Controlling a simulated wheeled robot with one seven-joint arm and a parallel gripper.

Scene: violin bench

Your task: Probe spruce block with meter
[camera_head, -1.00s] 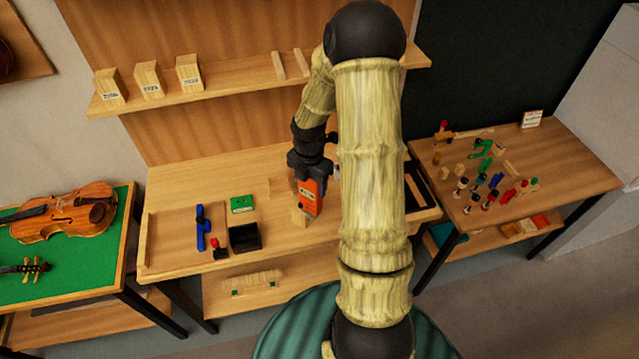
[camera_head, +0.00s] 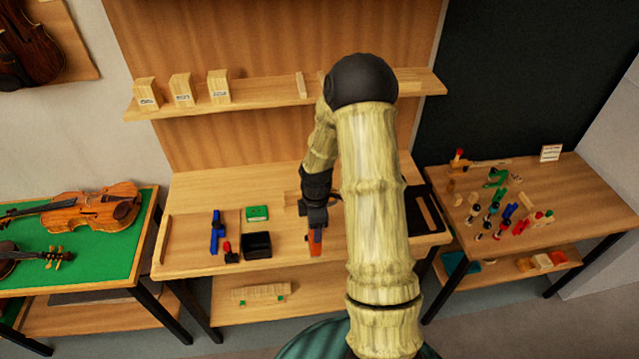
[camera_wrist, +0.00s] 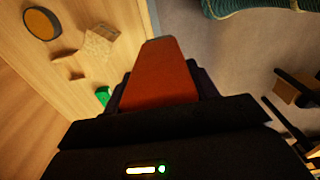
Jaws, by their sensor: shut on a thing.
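My gripper (camera_head: 315,214) is shut on an orange-red meter (camera_head: 315,243) above the front part of the middle bench, right of the black tray. In the wrist view the meter (camera_wrist: 160,78) sticks out from between the dark fingers, and its far end touches nothing that I can see. Three pale wooden blocks, a left one (camera_head: 146,96), a middle one (camera_head: 182,91) and a right one (camera_head: 218,88), stand on the wall shelf with small labels that I cannot read. A pale block (camera_wrist: 102,42) lies on wood in the wrist view. I cannot tell which is spruce.
A black open tray (camera_head: 257,246), a green box (camera_head: 257,213), a blue tool (camera_head: 216,232) and a small red-topped item (camera_head: 229,252) are on the middle bench (camera_head: 190,213). A violin (camera_head: 95,208) lies on the left table. The right table (camera_head: 570,205) is crowded with small tools.

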